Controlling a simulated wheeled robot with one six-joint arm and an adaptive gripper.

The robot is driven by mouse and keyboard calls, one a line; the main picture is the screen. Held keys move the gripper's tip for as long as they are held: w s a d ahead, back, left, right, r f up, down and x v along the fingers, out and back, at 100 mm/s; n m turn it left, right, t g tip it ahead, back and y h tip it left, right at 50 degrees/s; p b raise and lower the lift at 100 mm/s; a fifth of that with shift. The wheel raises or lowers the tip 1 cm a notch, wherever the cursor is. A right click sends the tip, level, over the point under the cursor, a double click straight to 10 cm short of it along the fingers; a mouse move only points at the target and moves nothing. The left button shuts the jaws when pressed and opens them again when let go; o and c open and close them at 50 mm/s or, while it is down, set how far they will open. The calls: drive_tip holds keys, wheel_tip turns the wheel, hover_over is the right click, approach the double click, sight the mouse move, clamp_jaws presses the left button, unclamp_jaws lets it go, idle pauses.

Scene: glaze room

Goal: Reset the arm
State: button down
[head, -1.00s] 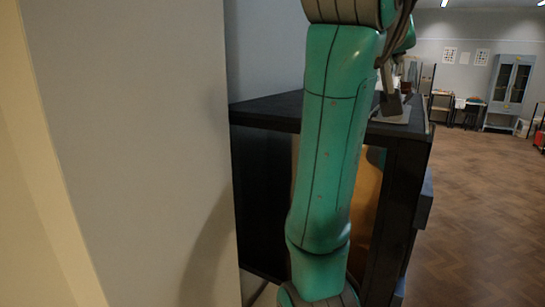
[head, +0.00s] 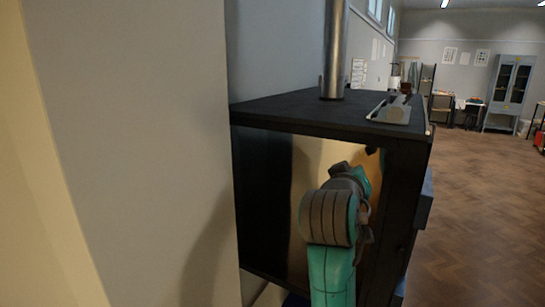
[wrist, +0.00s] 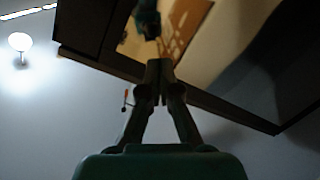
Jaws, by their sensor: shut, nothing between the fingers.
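My gripper (wrist: 160,68) is in the wrist view, with its two fingers shut together and nothing between them. Behind the fingertips is a large dark box with a shiny, golden-brown panel (wrist: 190,25), and a dark green shape shows against it. In the head view my green arm is folded low in front of the black cabinet (head: 300,118), its grey-banded joint below the top's edge. I cannot make out my gripper there. I cannot tell if the arm touches the cabinet.
A metal pipe (head: 334,50) rises from the cabinet top, with a small grey device (head: 394,112) to its right. A pale wall (head: 140,150) stands close on the left. Wood floor (head: 480,200) lies open at the right, with a grey cupboard (head: 509,92) far back.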

wheel_tip(320, 180, down, 14)
drive_tip(key=s+n+y, duration=0.2)
drive_tip(key=s+f+n+y, duration=0.1)
drive_tip(key=s+f+y, duration=0.1)
drive_tip(key=s+f, duration=0.8)
drive_tip(key=s+f+n+y, duration=0.15)
drive_tip(key=s+f, duration=0.55)
drive_tip(key=f, duration=0.7)
drive_tip(key=s+f+m+y, duration=0.1)
drive_tip(key=s+f, duration=0.2)
drive_tip(key=s, duration=0.6)
drive_tip(key=s+f+m+y, duration=0.1)
drive_tip(key=s+f, duration=0.2)
drive_tip(key=s, duration=0.6)
drive_tip(key=s+r+m, duration=0.1)
drive_tip(key=s+r, duration=0.1)
drive_tip(key=s, duration=0.6)
drive_tip(key=s+r+m, duration=0.2)
drive_tip(key=s, duration=0.7)
drive_tip(key=shift+s+d+r, duration=0.15)
drive_tip(key=shift+r, duration=0.2)
